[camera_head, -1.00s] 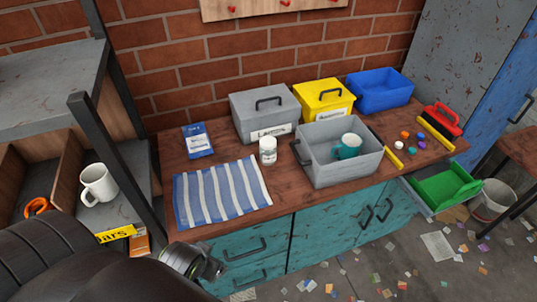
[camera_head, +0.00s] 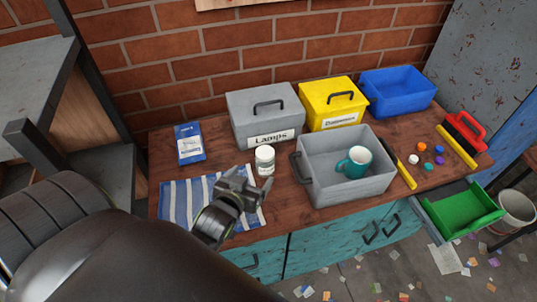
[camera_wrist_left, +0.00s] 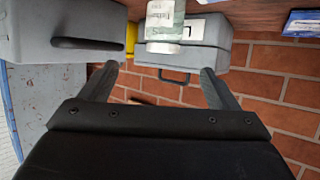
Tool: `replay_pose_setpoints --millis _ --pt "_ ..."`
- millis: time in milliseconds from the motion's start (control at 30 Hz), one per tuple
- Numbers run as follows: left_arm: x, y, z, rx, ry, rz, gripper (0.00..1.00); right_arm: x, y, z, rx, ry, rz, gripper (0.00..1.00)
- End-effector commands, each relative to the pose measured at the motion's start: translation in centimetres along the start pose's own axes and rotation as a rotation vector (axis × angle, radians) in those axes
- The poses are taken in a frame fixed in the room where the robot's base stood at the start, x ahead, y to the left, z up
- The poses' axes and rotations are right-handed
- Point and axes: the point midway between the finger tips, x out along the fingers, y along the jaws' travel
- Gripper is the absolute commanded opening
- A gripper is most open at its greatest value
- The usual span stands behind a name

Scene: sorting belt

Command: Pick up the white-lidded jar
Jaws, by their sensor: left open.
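The white-lidded jar (camera_head: 265,160) stands upright on the wooden bench, in front of the grey lidded box and left of the open grey bin. It also shows in the left wrist view (camera_wrist_left: 165,20), which is upside down, with its label visible. My left gripper (camera_head: 245,185) is open and empty, in front of and slightly left of the jar, over the striped cloth. In the wrist view its two fingers (camera_wrist_left: 160,80) are spread apart, with the jar beyond them and not between them. My right gripper is not in view.
The striped cloth (camera_head: 177,200) lies at front left, with a blue packet (camera_head: 189,143) behind it. The grey lidded box (camera_head: 240,122) stands behind the jar. The open grey bin (camera_head: 325,190) holds a teal mug (camera_head: 354,162). Yellow (camera_head: 325,100) and blue (camera_head: 398,88) boxes stand at the back.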

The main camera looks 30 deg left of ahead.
Motion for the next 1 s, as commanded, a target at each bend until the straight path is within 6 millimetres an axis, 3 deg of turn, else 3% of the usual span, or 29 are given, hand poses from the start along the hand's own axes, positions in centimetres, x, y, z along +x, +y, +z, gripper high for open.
replay_pose_setpoints --millis 133,267,367,600,1000 --pt "2.8 0.0 -0.3 0.004 0.002 0.001 0.83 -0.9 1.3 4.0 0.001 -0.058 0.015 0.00" --pt "5.0 0.0 -0.2 0.004 0.000 0.001 0.83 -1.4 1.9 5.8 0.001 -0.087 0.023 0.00" --pt "6.7 0.0 -0.2 0.004 0.001 0.000 0.83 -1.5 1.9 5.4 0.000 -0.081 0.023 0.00" --pt "9.8 -0.1 -0.1 0.003 0.000 0.000 0.83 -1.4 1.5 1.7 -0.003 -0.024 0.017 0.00" --pt "12.4 -0.5 -0.3 0.004 -0.001 -0.001 0.83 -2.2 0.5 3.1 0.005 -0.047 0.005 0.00"
